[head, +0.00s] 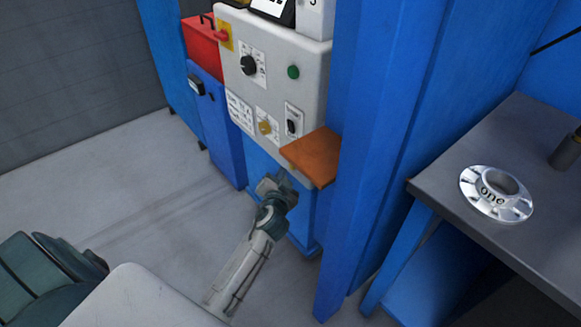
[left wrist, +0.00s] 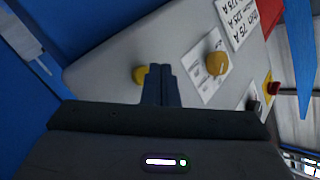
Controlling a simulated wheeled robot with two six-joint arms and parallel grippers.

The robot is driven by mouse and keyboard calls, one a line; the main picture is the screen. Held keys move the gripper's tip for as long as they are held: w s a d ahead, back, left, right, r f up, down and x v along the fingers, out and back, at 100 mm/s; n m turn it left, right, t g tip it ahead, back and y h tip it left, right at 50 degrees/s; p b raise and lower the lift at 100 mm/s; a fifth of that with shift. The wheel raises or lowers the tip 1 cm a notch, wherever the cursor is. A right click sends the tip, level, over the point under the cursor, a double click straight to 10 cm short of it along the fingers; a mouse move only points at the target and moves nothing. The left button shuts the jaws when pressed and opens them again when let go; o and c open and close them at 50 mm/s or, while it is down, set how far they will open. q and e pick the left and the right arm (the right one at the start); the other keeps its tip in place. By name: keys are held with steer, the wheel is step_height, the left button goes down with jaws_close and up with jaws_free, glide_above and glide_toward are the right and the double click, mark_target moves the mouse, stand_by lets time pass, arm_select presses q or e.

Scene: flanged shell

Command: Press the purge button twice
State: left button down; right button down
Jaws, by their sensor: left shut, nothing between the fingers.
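A light grey control panel (head: 275,45) carries a yellow round knob (head: 265,127) on a white plate; the knob also shows in the left wrist view (left wrist: 216,63). A second yellow round part (left wrist: 139,75) shows just left of my fingertips in the left wrist view, partly covered by them. I cannot read which control is labelled purge. My left gripper (head: 283,174) is shut and empty, low by the panel's bottom edge, below the orange ledge. In the left wrist view its fingertips (left wrist: 161,68) point at the panel; touching or apart, I cannot tell. My right gripper is not in view.
The panel also has a green button (head: 293,72), a black dial (head: 248,65), a black switch (head: 292,121) and a red knob (head: 222,35). An orange ledge (head: 313,155) juts out. A blue post (head: 365,150) stands right. A flanged part (head: 496,194) lies on the grey table (head: 450,180).

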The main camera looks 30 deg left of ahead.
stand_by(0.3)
arm_select(q)
steer(key=shift+w+d, duration=0.2)
steer(key=shift+w, duration=0.2)
steer(key=shift+w+d, duration=0.2)
steer(key=shift+w, duration=0.25)
stand_by(0.8)
steer(key=shift+s, duration=0.1)
steer(key=shift+s+a, duration=0.35)
steer(key=shift+s, duration=0.4)
